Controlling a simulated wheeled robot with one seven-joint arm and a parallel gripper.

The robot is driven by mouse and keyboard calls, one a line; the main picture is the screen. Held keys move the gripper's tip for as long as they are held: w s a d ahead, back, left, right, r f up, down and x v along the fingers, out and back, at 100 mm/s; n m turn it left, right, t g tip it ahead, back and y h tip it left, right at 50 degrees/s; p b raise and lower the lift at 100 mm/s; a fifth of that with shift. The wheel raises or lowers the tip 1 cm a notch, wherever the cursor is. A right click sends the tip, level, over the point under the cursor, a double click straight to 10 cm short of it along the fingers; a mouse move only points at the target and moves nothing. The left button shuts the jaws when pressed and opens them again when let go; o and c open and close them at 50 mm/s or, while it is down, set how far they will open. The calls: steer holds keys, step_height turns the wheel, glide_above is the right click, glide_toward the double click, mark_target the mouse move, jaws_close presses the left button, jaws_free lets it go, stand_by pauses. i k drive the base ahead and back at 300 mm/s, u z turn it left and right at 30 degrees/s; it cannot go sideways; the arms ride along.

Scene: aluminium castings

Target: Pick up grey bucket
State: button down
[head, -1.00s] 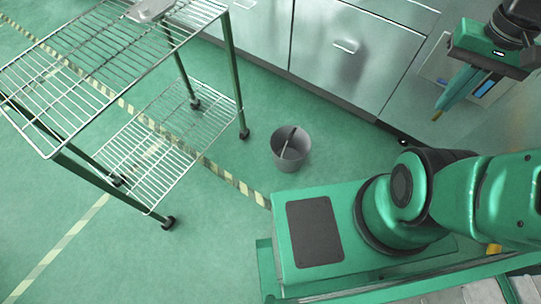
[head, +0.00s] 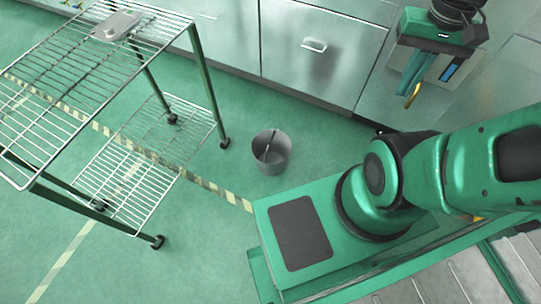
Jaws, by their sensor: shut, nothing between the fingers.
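The grey bucket (head: 272,158) stands upright on the green floor, between the wire rack and my green base. A thin handle or stick shows across its opening. My gripper (head: 410,96) is at the upper right, raised in front of the metal cabinets, with its fingers pointing down. It is shut and empty, well to the right of the bucket and apart from it.
A wire rack cart (head: 160,95) on castors stands at the left, with a grey metal casting (head: 115,26) on its top shelf. Steel cabinets (head: 318,60) line the back. Open floor surrounds the bucket, with a striped floor line (head: 215,187) nearby.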

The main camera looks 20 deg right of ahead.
mark_target(272, 149)
steer(key=z, duration=1.05)
steer(key=k, duration=0.95)
steer(key=u, duration=0.8)
steer(key=i, duration=1.05)
steer(key=z, duration=0.05)
